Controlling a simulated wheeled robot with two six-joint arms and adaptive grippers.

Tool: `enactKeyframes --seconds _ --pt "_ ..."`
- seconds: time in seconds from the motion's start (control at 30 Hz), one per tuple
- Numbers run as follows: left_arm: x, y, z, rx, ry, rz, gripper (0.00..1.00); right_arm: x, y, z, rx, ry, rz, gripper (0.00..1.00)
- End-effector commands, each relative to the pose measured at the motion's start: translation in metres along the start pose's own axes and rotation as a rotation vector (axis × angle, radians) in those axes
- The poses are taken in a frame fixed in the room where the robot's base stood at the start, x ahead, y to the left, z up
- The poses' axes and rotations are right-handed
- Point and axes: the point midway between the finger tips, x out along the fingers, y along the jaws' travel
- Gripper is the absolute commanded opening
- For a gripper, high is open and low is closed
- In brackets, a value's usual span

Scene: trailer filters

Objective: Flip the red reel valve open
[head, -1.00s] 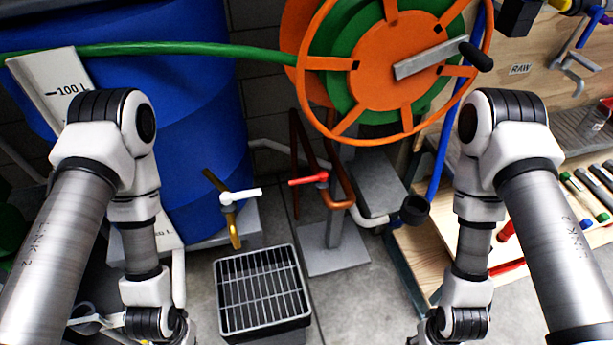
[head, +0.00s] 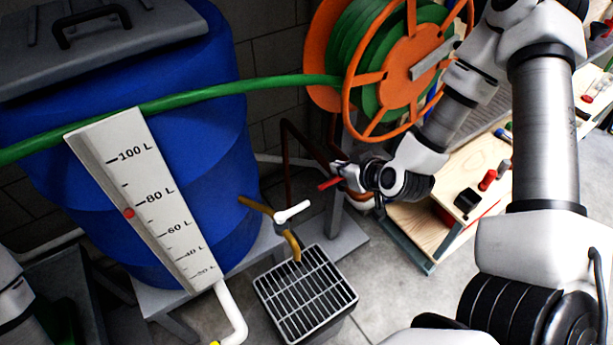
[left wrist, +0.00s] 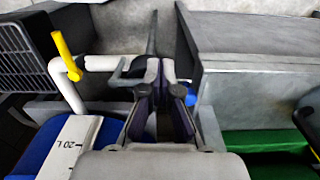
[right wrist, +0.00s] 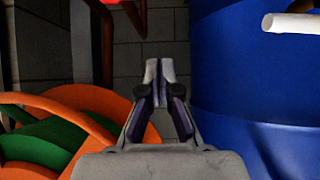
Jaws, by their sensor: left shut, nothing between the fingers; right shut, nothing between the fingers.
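The red reel valve handle (head: 328,184) shows in the head view below the hose reel, just left of my right gripper (head: 345,176). My gripper and wrist hide the rest of the valve there. In the right wrist view, part of the red valve (right wrist: 106,2) shows at the top edge, beyond and left of my right gripper (right wrist: 158,66). That gripper is shut and empty; whether it touches the handle I cannot tell. My left gripper (left wrist: 160,66) is shut and empty in the left wrist view, away from the valve; it is out of the head view.
The orange hose reel (head: 400,75) with green hose stands above the valve. A blue barrel (head: 205,150) with a litre gauge (head: 150,200) is at left. A white-handled tap (head: 293,211) hangs over a drain grate (head: 308,290). A wooden bench (head: 425,225) is at right.

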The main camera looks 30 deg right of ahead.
Motion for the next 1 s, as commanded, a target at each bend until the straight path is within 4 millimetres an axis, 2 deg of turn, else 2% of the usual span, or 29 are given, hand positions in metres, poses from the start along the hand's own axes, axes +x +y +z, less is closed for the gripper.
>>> enactKeyframes --seconds 0.27,0.37,0.73,0.9,1.0 --pt "0.003 0.0 0.0 0.0 0.0 0.0 0.0 0.008 0.0 0.002 -0.002 -0.003 0.0 0.0" --pt "0.007 0.0 0.0 0.0 0.0 0.0 0.0 0.022 -0.001 0.003 -0.006 -0.003 0.0 0.0" --pt "0.015 0.0 0.0 0.0 0.0 0.0 0.0 0.101 -0.001 0.002 -0.005 -0.003 -0.001 0.0" --pt "0.011 0.0 0.0 -0.001 0.0 0.0 0.0 0.091 -0.001 0.029 0.005 -0.008 -0.001 0.0" --pt "0.011 0.0 0.0 0.0 0.0 0.0 0.0 0.088 -0.001 0.037 0.003 -0.006 -0.002 0.0"
